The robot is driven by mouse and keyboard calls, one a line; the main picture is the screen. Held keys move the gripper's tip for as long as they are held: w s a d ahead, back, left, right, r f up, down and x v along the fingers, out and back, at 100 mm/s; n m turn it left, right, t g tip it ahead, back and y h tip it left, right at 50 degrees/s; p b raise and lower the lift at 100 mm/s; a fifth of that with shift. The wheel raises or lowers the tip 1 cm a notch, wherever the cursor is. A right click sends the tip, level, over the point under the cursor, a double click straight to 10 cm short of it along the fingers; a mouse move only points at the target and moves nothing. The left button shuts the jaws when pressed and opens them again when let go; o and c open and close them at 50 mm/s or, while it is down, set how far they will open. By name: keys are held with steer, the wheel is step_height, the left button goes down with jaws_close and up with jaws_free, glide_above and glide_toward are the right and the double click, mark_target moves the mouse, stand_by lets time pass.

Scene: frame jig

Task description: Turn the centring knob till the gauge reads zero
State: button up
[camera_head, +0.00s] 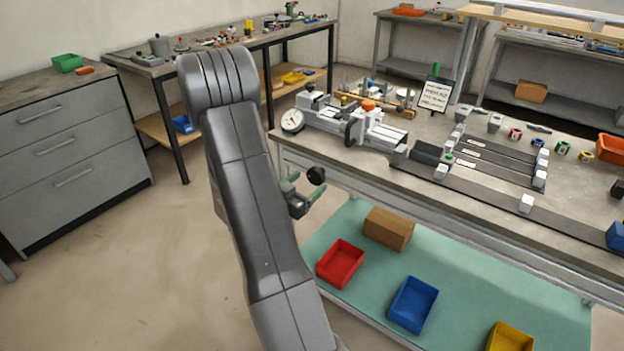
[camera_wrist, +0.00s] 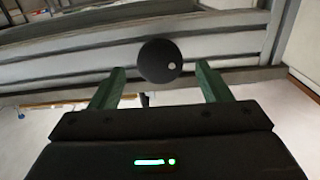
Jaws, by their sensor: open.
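A round black knob (camera_head: 316,175) sits at the front of the workbench, below the gauge. In the wrist view the black knob (camera_wrist: 158,58) shows a small pale dot right of its middle. My gripper (camera_head: 303,188) is open at the bench front, with its green fingers close to the knob. In the wrist view the gripper (camera_wrist: 160,82) has one finger on each side below the knob, with gaps between; I see no contact. The round white dial gauge (camera_head: 292,120) is at the left end of the bench fixture. Its reading is too small to tell.
The grey fixture (camera_head: 375,132) and a sign (camera_head: 435,94) stand on the workbench (camera_head: 480,187). Below are red (camera_head: 340,263), blue (camera_head: 412,304) and yellow (camera_head: 510,337) bins and a cardboard box (camera_head: 389,228). The floor at left is clear.

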mark_target(313, 178)
steer(key=shift+x, duration=1.5)
steer(key=shift+c, duration=0.2)
steer(key=c, duration=0.9)
steer(key=shift+n, duration=0.3)
